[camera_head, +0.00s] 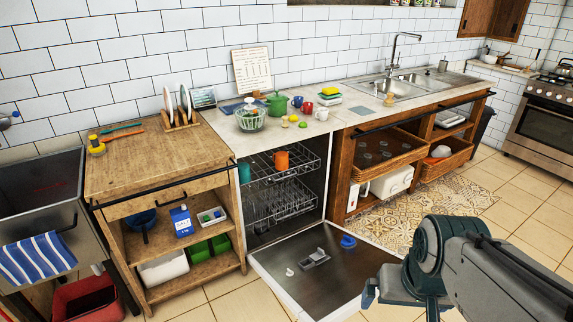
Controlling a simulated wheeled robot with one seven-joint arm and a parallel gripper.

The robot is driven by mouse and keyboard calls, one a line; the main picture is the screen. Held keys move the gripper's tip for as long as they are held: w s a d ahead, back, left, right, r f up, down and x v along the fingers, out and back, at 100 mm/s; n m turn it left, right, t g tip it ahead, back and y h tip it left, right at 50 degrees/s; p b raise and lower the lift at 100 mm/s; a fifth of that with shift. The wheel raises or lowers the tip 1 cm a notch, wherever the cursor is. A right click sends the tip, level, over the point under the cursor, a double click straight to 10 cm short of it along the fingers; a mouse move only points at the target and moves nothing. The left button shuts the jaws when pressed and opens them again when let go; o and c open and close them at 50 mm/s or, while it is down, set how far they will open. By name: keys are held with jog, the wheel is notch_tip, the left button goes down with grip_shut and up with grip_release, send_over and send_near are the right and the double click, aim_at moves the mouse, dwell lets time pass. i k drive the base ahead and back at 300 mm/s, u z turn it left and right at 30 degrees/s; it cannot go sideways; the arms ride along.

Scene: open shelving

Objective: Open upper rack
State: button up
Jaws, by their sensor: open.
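The dishwasher stands under the white counter with its door (290,275) folded down flat. Its upper rack (297,168) is a wire rack sitting inside the cavity, with an orange cup (281,161) and a teal cup (244,172) in it. The lower wire rack (283,201) sits below it, also inside. My gripper (402,292) is at the lower right, beyond the right edge of the open door. It is open and apart from the rack.
A blue object (348,242) lies on the open door. A wooden cabinet (166,200) with open shelves stands left of the dishwasher. A wooden sink unit with wicker baskets (445,160) stands right. A patterned rug (420,215) and clear floor lie in front of it.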

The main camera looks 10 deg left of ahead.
aim_at(249, 185)
jog(key=z, duration=0.35)
jog(key=k, duration=0.25)
jog(key=u, duration=1.35)
jog(key=i, duration=1.15)
jog(key=z, duration=0.35)
jog(key=i, duration=0.7)
jog(key=z, duration=0.5)
